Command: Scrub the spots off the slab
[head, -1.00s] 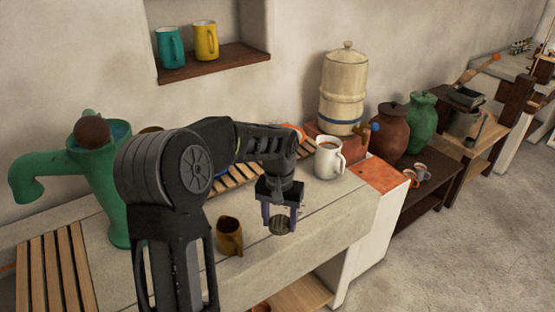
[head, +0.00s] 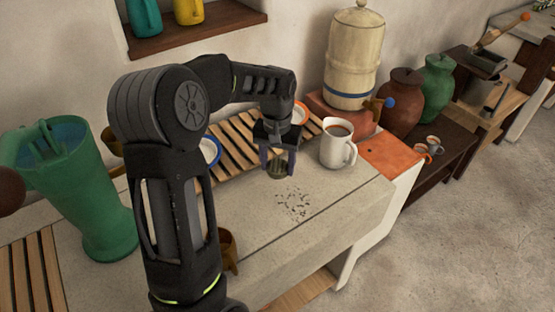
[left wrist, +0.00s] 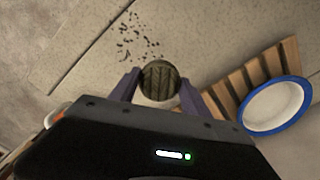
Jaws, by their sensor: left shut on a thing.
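The pale stone slab (head: 240,215) runs along the wall. A cluster of dark spots (head: 294,205) lies on it, and the spots also show in the left wrist view (left wrist: 135,38). My left gripper (head: 280,168) is shut on a round, ridged, olive-brown scrubber (head: 278,170), seen end-on between the fingers in the left wrist view (left wrist: 159,80). The scrubber is beside the spots, on the wall side of them. I cannot tell whether it touches the slab. My right gripper is not in view.
A white mug (head: 337,147) with brown liquid stands right of the gripper. A wooden slatted rack (head: 232,150) with a blue-rimmed plate (head: 209,152) lies behind. A brown mug (head: 228,250) stands near my arm.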

